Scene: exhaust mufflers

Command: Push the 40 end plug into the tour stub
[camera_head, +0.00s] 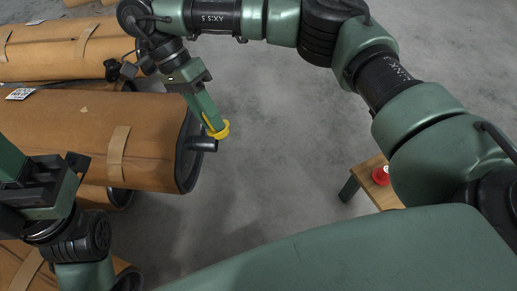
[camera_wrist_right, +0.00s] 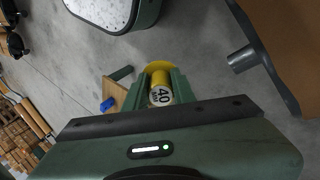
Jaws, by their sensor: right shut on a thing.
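The yellow 40 end plug (camera_head: 220,130) is held in my right gripper (camera_head: 212,120). In the right wrist view its flange points away from me, and the "40" label on the plug (camera_wrist_right: 160,88) shows between the fingers of my right gripper (camera_wrist_right: 160,84). The grey tour stub (camera_head: 203,145) sticks out of the end of a brown-wrapped muffler (camera_head: 95,135). The stub also shows in the right wrist view (camera_wrist_right: 241,59), to the right of the plug with a gap between them. My left gripper (camera_head: 68,172) is at the left, over the muffler; its finger opening is unclear.
Another wrapped muffler (camera_head: 60,50) lies behind, and another (camera_head: 20,265) in front at lower left. A small wooden table (camera_head: 366,172) with a red object (camera_head: 380,175) stands at right. Bare grey floor (camera_head: 270,190) lies between.

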